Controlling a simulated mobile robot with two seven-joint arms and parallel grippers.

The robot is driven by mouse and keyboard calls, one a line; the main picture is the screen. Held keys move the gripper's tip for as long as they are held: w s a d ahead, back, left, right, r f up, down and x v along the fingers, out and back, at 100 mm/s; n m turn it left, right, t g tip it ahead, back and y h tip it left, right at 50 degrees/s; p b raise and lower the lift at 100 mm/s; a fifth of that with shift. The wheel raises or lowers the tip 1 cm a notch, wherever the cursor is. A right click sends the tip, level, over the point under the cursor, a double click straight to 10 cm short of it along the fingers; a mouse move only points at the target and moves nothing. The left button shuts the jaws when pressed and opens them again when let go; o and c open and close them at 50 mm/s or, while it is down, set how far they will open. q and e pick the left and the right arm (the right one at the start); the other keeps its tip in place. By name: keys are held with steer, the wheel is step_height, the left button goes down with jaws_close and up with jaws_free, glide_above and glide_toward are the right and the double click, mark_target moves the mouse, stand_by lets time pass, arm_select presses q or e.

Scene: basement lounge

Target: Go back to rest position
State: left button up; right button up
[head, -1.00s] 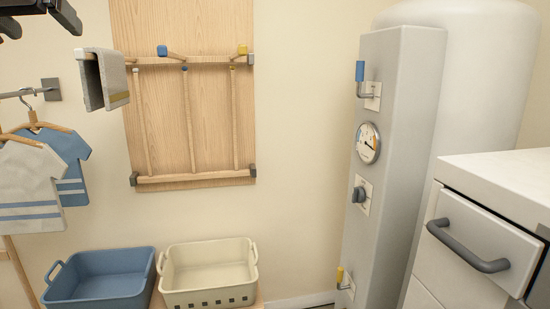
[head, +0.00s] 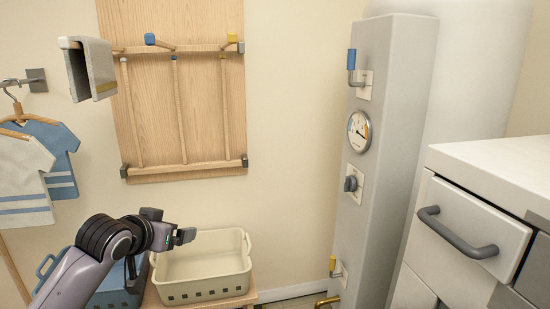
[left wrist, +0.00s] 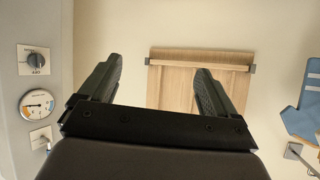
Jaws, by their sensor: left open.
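My left gripper (head: 165,235) is in the lower left of the head view, in front of the blue basket and the left end of the cream basket as seen from the head. In the left wrist view its two black fingers (left wrist: 156,66) stand wide apart with nothing between them. The wooden wall board (left wrist: 172,86) and bare wall show behind them. My right gripper is not in view.
A blue basket (head: 108,291) and a cream basket (head: 205,292) sit low by the wall. Shirts (head: 24,180) and a grey towel (head: 88,68) hang at left. A grey panel (head: 385,120) with gauge and a drawer cabinet (head: 475,220) stand right.

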arm_select(q)
steer(key=s+d+f+h, duration=0.1)
steer(key=s+d+f, duration=0.1)
steer(key=s+f, duration=0.55)
steer(key=s+d+f, duration=0.2)
steer(key=s+f, duration=0.3)
steer(key=f, duration=0.6)
steer(key=s+f+g, duration=0.1)
steer(key=s+f, duration=0.4)
steer(key=s, duration=0.4)
steer(key=s+f, duration=0.4)
steer(key=s, duration=0.5)
step_height(320, 180, up, 9)
steer(key=s+a+p, duration=0.1)
steer(key=p, duration=1.1)
steer(key=shift+s+a+r, duration=0.2)
steer(key=shift+s+a, duration=0.05)
steer(key=shift+s, duration=0.1)
steer(key=shift+f, duration=0.1)
